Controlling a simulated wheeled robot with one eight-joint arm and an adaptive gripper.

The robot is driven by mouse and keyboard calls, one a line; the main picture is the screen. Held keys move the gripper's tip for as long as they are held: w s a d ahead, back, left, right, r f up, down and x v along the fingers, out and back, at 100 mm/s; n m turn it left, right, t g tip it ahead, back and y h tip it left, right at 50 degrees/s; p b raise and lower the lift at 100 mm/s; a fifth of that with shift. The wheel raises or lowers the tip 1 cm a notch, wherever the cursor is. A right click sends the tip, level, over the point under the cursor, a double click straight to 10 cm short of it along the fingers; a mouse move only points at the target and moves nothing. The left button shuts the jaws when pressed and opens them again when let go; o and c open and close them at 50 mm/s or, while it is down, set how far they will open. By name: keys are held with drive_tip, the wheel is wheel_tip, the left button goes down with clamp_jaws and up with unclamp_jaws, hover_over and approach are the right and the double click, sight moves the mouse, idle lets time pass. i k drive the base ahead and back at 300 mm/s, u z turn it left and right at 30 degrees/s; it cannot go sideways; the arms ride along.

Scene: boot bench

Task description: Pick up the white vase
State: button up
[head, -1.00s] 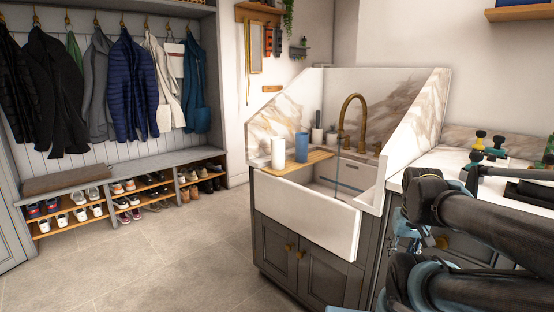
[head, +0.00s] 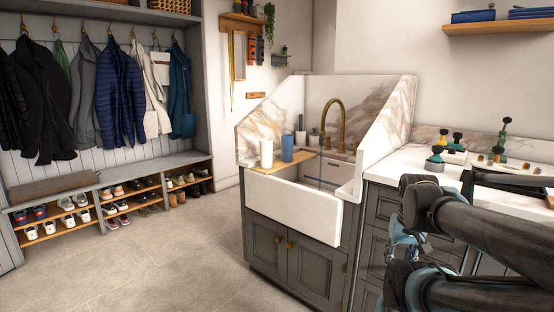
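The white vase (head: 266,153) looks like a plain upright white cylinder. It stands on a wooden board (head: 277,168) laid across the left part of the sink, just left of a blue cylinder (head: 287,148). My arm fills the lower right of the head view. My gripper (head: 403,240) is partly hidden behind the arm links, well to the right of the vase and apart from it. Its fingers cannot be made out clearly.
The white sink (head: 295,208) has a brass tap (head: 340,115) and high marble splashbacks. A counter (head: 395,166) with several small bottles lies to the right. A shoe bench (head: 160,163) stands at left. The floor (head: 170,255) before the sink is clear.

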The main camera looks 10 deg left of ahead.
sight(265, 144)
drive_tip(key=z, duration=2.05)
drive_tip(key=k, duration=1.55)
drive_tip(key=u, duration=2.25)
drive_tip(key=i, duration=0.65)
drive_tip(key=u, duration=0.1)
